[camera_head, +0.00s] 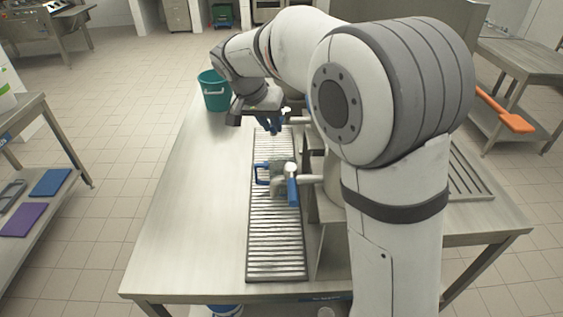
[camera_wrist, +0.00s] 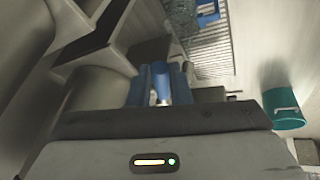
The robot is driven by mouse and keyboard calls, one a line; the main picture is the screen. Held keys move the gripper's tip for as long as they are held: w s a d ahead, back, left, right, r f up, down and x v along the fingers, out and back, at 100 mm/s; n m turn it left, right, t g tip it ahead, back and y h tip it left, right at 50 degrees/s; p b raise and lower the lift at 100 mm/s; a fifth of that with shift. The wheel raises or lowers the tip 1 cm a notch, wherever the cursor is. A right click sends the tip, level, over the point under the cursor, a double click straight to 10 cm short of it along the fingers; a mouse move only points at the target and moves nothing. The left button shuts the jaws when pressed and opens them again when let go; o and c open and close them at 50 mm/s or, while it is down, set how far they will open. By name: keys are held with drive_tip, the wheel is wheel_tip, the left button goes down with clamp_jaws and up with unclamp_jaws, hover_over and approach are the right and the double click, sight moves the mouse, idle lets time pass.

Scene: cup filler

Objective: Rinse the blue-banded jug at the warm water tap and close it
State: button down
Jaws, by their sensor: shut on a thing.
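A grey jug (camera_head: 281,170) with a blue handle stands on the slatted drain grate (camera_head: 275,245) by the near tap (camera_head: 311,178), which has a blue lever (camera_head: 292,191). In the wrist view part of the jug (camera_wrist: 182,14) shows at the top, on the grate (camera_wrist: 212,52). I cannot make out a band or its inside. My gripper (camera_head: 272,124) is at the far tap (camera_head: 298,119). In the wrist view its blue fingers (camera_wrist: 160,85) are shut on a lighter blue lever (camera_wrist: 161,78). No water shows; which tap is warm cannot be told.
A teal bucket (camera_head: 215,92) stands at the far left of the steel table (camera_head: 185,215). The table left of the grate is clear. My arm hides much of the tap unit. A side table (camera_head: 25,120) is left; an orange scoop (camera_head: 510,117) lies right.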

drive_tip(key=shift+d, duration=0.1)
idle(0.3)
drive_tip(key=shift+s+d+f+n+b, duration=0.15)
drive_tip(key=shift+d+n+b, duration=0.15)
drive_tip(key=shift+n+b, duration=0.15)
drive_tip(key=shift+s+d+n+t+y+b, duration=0.25)
drive_tip(key=shift+d+n+t+y+b, duration=0.3)
drive_tip(key=shift+d+n, duration=0.6)
drive_tip(key=shift+a, duration=0.1)
drive_tip(key=shift+d+n+y, duration=0.25)
drive_tip(key=shift+d+n, duration=0.35)
drive_tip(key=shift+n, duration=0.3)
drive_tip(key=shift+d, duration=0.1)
